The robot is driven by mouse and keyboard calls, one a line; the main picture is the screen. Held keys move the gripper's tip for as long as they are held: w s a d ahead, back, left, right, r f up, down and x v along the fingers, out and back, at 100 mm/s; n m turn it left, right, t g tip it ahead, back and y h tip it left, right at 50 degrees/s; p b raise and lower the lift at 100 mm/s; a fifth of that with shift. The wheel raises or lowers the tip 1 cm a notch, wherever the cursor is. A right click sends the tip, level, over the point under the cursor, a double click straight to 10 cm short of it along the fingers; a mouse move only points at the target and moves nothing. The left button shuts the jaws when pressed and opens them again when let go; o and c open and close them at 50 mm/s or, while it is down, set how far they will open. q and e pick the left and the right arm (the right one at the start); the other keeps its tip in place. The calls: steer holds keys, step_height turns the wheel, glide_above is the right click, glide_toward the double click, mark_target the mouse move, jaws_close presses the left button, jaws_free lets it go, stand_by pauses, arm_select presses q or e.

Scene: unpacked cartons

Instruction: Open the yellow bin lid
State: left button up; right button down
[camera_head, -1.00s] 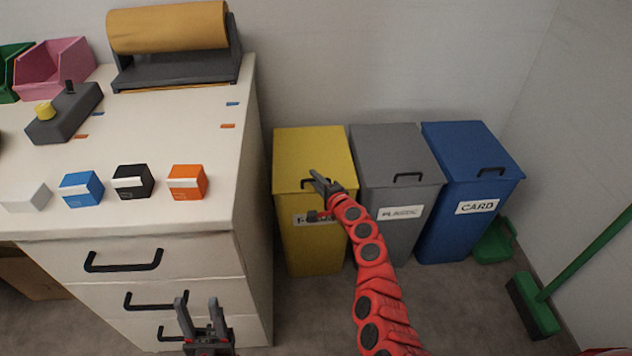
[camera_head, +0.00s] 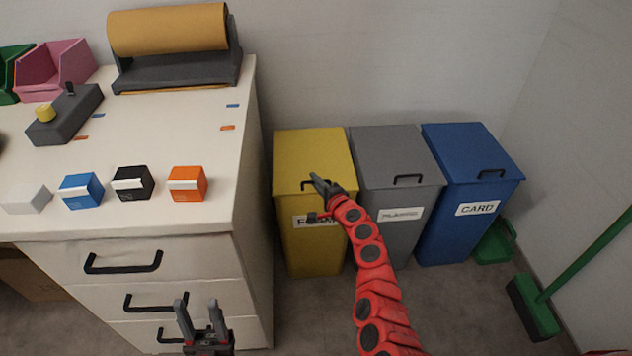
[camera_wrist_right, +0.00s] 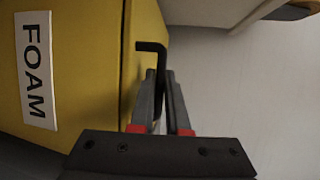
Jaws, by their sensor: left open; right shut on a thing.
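The yellow bin (camera_head: 315,248) stands beside the cabinet, with its lid (camera_head: 312,150) lying closed on top. A label reading FOAM (camera_wrist_right: 35,70) is on its front. My right gripper (camera_head: 318,182) is at the lid's front edge, shut on the black lid handle (camera_head: 305,185). The handle (camera_wrist_right: 150,47) also shows between the fingers in the right wrist view; part of it is hidden by them. My left gripper (camera_head: 201,312) is open and empty, low in front of the cabinet drawers.
A grey bin (camera_head: 395,155) and a blue bin (camera_head: 465,150) stand to the right of the yellow one. The white cabinet (camera_head: 225,165) with drawers is close on its left. A green broom (camera_head: 535,305) leans at the far right. A wall is behind the bins.

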stand_by(0.9)
steer(key=w+r+g+p, duration=0.2)
steer(key=w+r+p, duration=0.2)
steer(key=r+p, duration=0.3)
steer(key=w+r+m+g+h+p, duration=0.1)
steer(key=w+r+p, duration=0.3)
steer(key=r+p, duration=0.4)
steer(key=shift+r+g, duration=0.5)
steer(key=shift+r, duration=0.75)
steer(key=shift+w, duration=0.1)
steer(key=c, duration=1.2)
jaws_free()
